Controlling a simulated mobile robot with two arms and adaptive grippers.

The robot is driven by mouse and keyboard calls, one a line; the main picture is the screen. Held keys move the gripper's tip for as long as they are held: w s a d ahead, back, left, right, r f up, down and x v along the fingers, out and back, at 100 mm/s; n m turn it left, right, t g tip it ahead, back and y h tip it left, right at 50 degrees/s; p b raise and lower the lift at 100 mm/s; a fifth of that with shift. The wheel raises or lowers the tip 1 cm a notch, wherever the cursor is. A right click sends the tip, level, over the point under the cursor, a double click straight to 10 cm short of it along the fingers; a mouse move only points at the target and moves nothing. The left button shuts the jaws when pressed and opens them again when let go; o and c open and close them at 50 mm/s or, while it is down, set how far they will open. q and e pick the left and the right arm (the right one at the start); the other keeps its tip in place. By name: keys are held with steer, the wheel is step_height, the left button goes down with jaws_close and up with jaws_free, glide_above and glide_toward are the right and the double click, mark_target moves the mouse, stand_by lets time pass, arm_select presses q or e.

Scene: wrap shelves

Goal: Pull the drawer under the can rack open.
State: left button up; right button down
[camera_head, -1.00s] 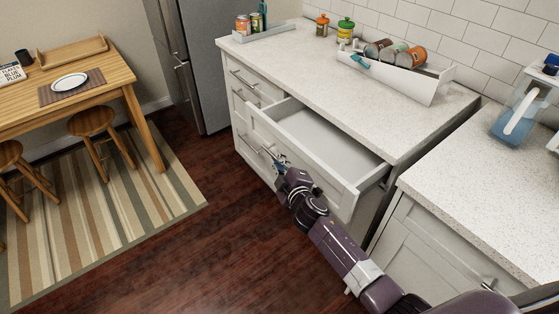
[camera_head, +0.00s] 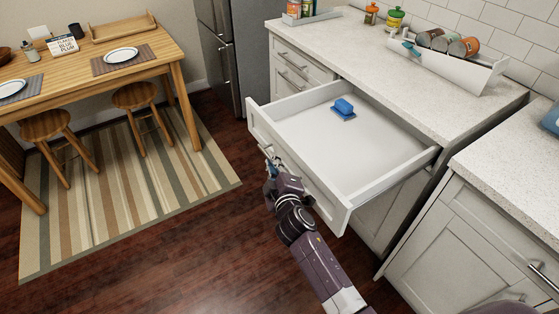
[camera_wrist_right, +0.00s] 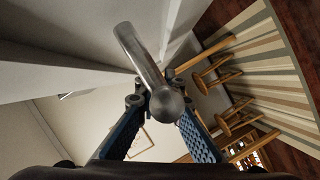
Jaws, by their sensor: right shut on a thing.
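The white drawer (camera_head: 372,166) under the can rack (camera_head: 440,77) stands far out from the counter. A blue object (camera_head: 343,108), like a sponge or brush, lies inside it towards the back. My right gripper (camera_head: 271,167) is at the drawer's front face, shut on the metal bar handle (camera_wrist_right: 140,55). In the right wrist view the handle's round end sits between the blue finger pads of the gripper (camera_wrist_right: 163,115). Several cans lie in the white rack on the counter. My left gripper is not in view.
The counter top (camera_head: 400,82) is mostly clear, with jars (camera_head: 394,19) at the wall. A wooden table (camera_head: 95,75) with plates, stools (camera_head: 137,98) and a striped rug (camera_head: 125,190) are at the left. The wood floor before the drawer is free.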

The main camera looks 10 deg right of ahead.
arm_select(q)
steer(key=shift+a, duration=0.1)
arm_select(e)
steer(key=shift+s+a, duration=0.1)
steer(key=shift+a, duration=0.1)
steer(key=c, duration=2)
jaws_free()
steer(key=shift+c, duration=0.2)
steer(key=v, duration=1.2)
steer(key=shift+f, duration=0.1)
